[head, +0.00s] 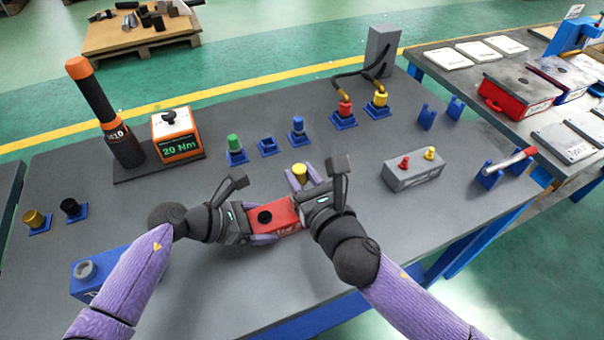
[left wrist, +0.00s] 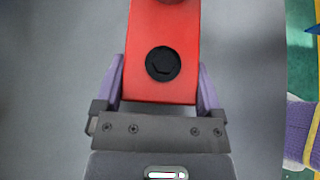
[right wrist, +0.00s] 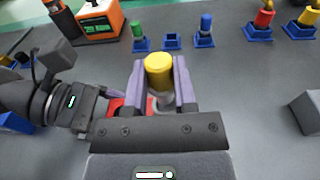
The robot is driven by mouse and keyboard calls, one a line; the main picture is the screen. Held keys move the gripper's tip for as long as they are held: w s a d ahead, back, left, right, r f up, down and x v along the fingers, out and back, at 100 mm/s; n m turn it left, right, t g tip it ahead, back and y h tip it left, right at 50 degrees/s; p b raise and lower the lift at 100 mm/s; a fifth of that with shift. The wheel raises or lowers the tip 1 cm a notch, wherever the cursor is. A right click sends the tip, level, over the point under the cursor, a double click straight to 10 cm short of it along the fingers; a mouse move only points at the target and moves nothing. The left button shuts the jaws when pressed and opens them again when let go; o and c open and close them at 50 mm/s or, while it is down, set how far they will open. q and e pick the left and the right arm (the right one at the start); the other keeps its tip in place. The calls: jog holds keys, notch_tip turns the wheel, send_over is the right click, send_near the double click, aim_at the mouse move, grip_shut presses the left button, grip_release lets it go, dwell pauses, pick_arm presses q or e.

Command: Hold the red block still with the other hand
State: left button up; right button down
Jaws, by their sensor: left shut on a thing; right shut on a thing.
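The red block (head: 285,216) lies low over the bench, with a round black socket on its top face. My left gripper (head: 268,222) is shut on it, one finger along each long side. The left wrist view shows the block (left wrist: 162,25) between both purple fingers. My right gripper (head: 301,174) is shut on a yellow-capped piece (right wrist: 159,70) with a grey lower part, just beyond the block's right end. Part of the block (right wrist: 115,105) shows behind the right gripper in the right wrist view. I cannot tell whether the yellow piece touches the block.
Green (head: 234,143) and blue (head: 297,126) capped pieces stand in blue holders behind, with an empty holder (head: 268,147) between them. A torque display box (head: 178,137) is at left. A grey box (head: 412,171) with red and yellow knobs is at right.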

jog(key=shift+f, duration=2)
jog(key=shift+c, duration=1.7)
grip_release()
jog(key=shift+v, duration=2.5)
jog(key=f+v, duration=0.1)
jog(key=v, duration=1.1)
jog(key=shift+r, duration=0.5)
pick_arm(q)
jog(key=o, duration=1.3)
jog(key=shift+c, duration=0.2)
